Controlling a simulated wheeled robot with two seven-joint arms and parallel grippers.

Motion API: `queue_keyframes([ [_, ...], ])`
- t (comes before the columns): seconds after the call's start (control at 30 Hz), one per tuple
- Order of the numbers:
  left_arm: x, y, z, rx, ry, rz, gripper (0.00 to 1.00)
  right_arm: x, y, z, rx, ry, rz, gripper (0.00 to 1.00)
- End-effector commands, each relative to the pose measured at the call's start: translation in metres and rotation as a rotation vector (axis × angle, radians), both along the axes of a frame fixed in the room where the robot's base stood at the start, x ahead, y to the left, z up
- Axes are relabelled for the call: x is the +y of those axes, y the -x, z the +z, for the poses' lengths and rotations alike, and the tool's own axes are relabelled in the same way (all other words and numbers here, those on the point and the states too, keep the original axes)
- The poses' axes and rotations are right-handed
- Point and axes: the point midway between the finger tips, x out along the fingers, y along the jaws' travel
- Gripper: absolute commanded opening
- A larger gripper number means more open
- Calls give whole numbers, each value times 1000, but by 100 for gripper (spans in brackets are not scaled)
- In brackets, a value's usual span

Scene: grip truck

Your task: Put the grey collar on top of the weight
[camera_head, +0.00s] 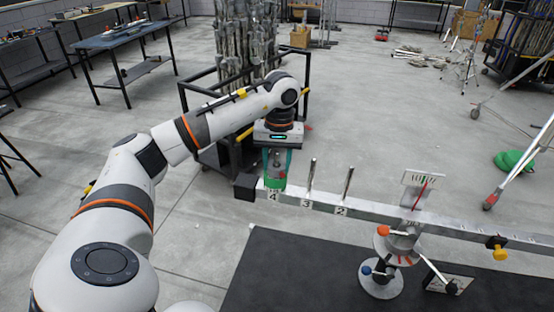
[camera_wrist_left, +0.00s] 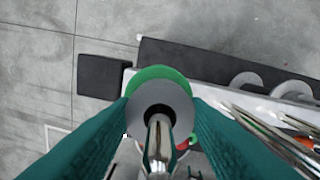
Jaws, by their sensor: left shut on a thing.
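My left gripper (camera_head: 277,164) is over the peg marked 4 at the left end of a metal beam (camera_head: 330,201). Its teal fingers show at both sides in the left wrist view (camera_wrist_left: 160,118), shut on the grey collar (camera_wrist_left: 158,91). The collar is a flat ring with a dark hole, and the shiny peg (camera_wrist_left: 159,143) appears to pass through it. The green weight (camera_head: 275,184) sits low at that peg; its rim shows behind the collar in the left wrist view (camera_wrist_left: 158,72). I cannot tell whether collar and weight touch. My right gripper is not in view.
Two bare pegs (camera_head: 347,183) stand at marks 3 and 2, just right of my gripper. A stand (camera_head: 398,245) with knobs carries the beam above a dark tabletop (camera_head: 290,275). A black block (camera_head: 245,188) is at the beam's left end. A cart frame (camera_head: 225,150) stands behind.

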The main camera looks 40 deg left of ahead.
Motion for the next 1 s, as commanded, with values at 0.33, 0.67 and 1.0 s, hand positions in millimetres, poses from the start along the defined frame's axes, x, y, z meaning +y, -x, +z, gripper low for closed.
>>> queue_keyframes([
  [0.33, 0, 0, -1, 0, 0, 0, 49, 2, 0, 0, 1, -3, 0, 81],
  [0.67, 0, 0, -1, 0, 0, 0, 67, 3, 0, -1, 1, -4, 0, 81],
  [1.0, -1, -2, 36, -6, 0, 1, 67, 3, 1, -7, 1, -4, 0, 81],
])
